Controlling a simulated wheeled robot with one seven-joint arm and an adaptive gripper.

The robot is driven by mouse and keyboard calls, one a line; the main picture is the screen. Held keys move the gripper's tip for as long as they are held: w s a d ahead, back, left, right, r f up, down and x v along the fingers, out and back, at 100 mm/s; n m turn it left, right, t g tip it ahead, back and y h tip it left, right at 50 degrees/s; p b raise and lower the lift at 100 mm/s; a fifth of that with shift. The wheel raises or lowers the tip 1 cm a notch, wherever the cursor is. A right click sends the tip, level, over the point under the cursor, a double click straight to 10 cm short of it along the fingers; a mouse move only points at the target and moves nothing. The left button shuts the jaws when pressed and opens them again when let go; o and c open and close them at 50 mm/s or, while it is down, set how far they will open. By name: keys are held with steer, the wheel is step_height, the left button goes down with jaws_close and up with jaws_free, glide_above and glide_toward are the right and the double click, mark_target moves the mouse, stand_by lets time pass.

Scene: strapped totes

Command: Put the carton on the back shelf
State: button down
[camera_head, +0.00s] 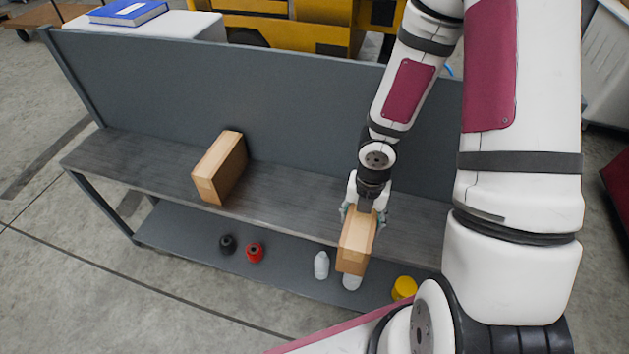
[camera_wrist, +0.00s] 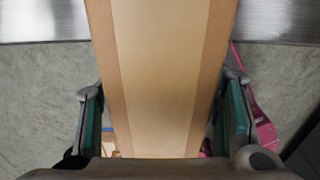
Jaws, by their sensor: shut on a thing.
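My gripper (camera_head: 362,213) points down and is shut on a tan carton (camera_head: 354,246), with one finger on each side of it. The held carton hangs in front of the upper shelf board (camera_head: 290,192) and above the lower one, at the right of the bench. In the wrist view the held carton (camera_wrist: 165,60) runs up between the two green finger pads and hides much of what lies behind it. Whether it touches the shelf edge I cannot tell. A second, similar carton (camera_head: 222,167) stands on the upper board at the left, near the grey back panel (camera_head: 240,90).
The lower board (camera_head: 185,235) holds a black item (camera_head: 227,244), a red item (camera_head: 255,252), white bottles (camera_head: 321,265) and a yellow item (camera_head: 404,288). The upper board is clear between the standing carton and my gripper. The back panel rises behind it.

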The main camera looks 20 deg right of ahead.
steer(key=w+f, duration=0.2)
steer(key=w, duration=0.5)
steer(key=w+f+p, duration=0.1)
steer(key=w+f, duration=0.1)
steer(key=w, duration=0.6)
steer(key=shift+a+f, duration=0.4)
steer(key=shift+a, duration=0.05)
steer(key=shift+f, duration=0.15)
steer(key=c, duration=0.5)
jaws_free()
